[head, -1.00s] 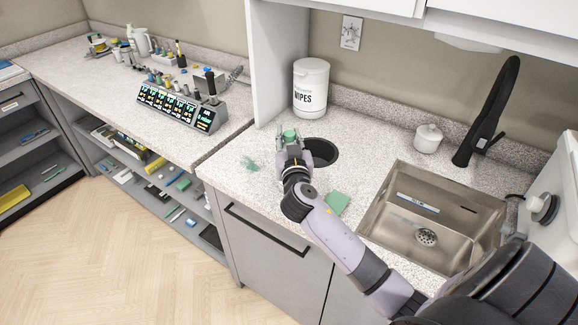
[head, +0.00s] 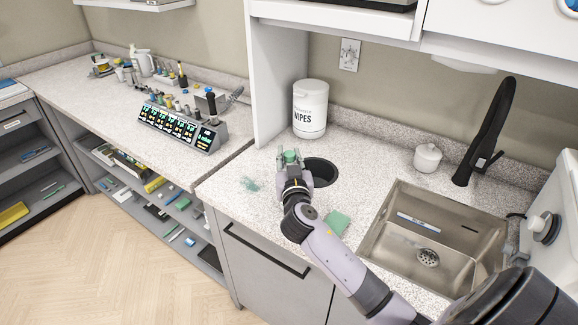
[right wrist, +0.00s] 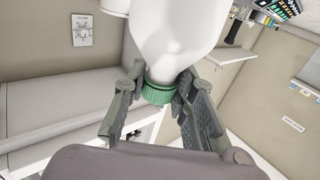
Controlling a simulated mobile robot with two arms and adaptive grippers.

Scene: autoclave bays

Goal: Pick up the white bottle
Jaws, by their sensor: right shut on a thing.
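The white bottle (right wrist: 178,28) has a green cap (right wrist: 159,93) and fills the top middle of the right wrist view. My right gripper (right wrist: 160,84) is shut on it, with one finger on each side at the capped neck. In the head view the green cap (head: 290,156) shows between the fingers of my right gripper (head: 292,162), over the counter beside the round dark hole. The white body of the bottle is hidden or cannot be made out there. My left gripper is not in view.
A white wipes canister (head: 310,110) stands behind the hole (head: 322,173). A steel sink (head: 425,240), black faucet (head: 486,130) and small white lidded jar (head: 427,157) are to the right. A green cloth-like square (head: 337,222) and pale green scraps (head: 250,184) lie on the counter.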

